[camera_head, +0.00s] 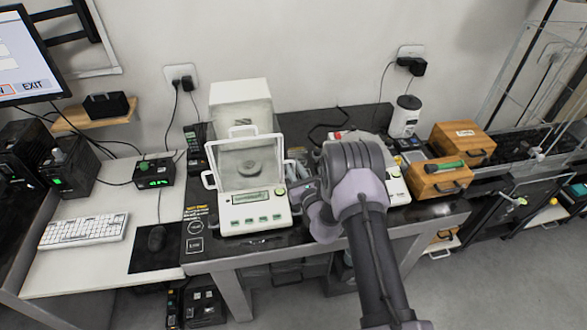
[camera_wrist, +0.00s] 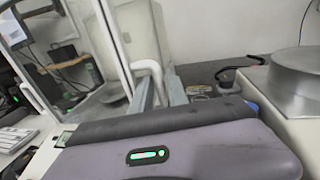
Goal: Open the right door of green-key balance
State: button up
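The green-key balance (camera_head: 254,214) stands on the dark table left of my arm, a white body with a row of green keys and a clear draft shield around a round pan (camera_head: 249,169). White handles show at its sides and top. In the wrist view, the glass shield (camera_wrist: 110,50) fills the upper left, and a white door handle (camera_wrist: 150,66) rises just beyond my gripper's body. My gripper (camera_wrist: 160,94) is at the balance's right side, its grey fingers close to this handle. Whether they touch or grip it is unclear. The arm hides part of the balance's right side in the head view.
A second weighing device with a round metal pan (camera_wrist: 298,75) stands close on the right. Wooden boxes (camera_head: 462,142) and a white canister (camera_head: 405,117) are farther right.

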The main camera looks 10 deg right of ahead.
grip_shut()
dwell(1.4)
